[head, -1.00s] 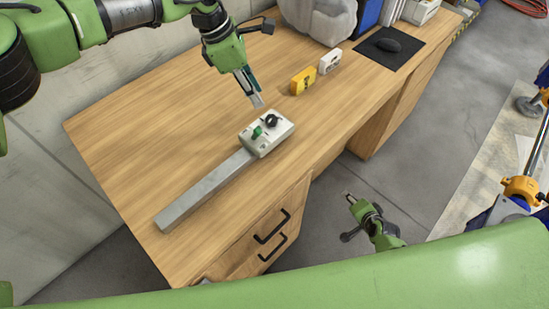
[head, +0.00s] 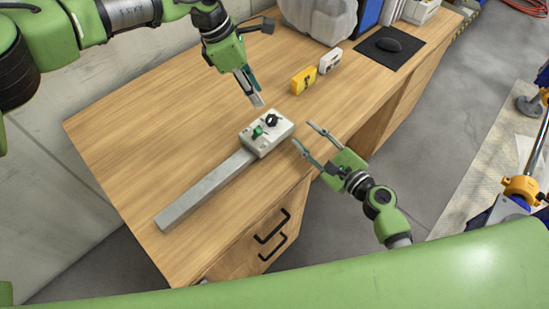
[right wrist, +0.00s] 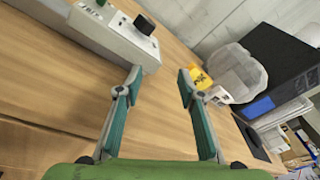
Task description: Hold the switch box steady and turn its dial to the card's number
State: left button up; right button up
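The light grey switch box (head: 267,133) sits on the desk, with a black dial (head: 272,120) and a green switch (head: 257,132) on its top. It also shows at the upper left of the right wrist view (right wrist: 118,32). A yellow card (head: 303,81) with a dark mark stands behind it; its number is too small to read. My left gripper (head: 257,102) hangs just behind the box, apart from it; its fingers look close together, but a gap is not clear. My right gripper (head: 304,134) is open and empty, with its fingers spread just right of the box.
A long grey bar (head: 205,190) runs from the box toward the front left. A white block (head: 330,61) stands beside the card. A black mat (head: 388,47) with a mouse lies at the back right. The desk (head: 130,140) is clear left of the box.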

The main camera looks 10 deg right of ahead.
jog(key=s+a+y, duration=0.1)
jog(key=s+a, duration=0.1)
jog(key=a, duration=0.1)
jog(key=s+a+m+y, duration=0.1)
jog(key=a, duration=0.2)
jog(key=s+a+y, duration=0.1)
jog(key=s+a, duration=0.1)
jog(key=a, duration=0.1)
jog(key=shift+s+a+r+m, duration=0.3)
jog(key=shift+s+a, duration=0.05)
jog(key=shift+a, duration=0.05)
jog(key=shift+s+a+r+g, duration=0.1)
jog(key=shift+a+g, duration=0.2)
jog(key=x, duration=1.3)
jog(key=shift+w+a, duration=0.2)
jog(key=shift+a, duration=0.1)
jog(key=shift+c, duration=0.4)
grip_shut()
jog(key=shift+d, duration=0.1)
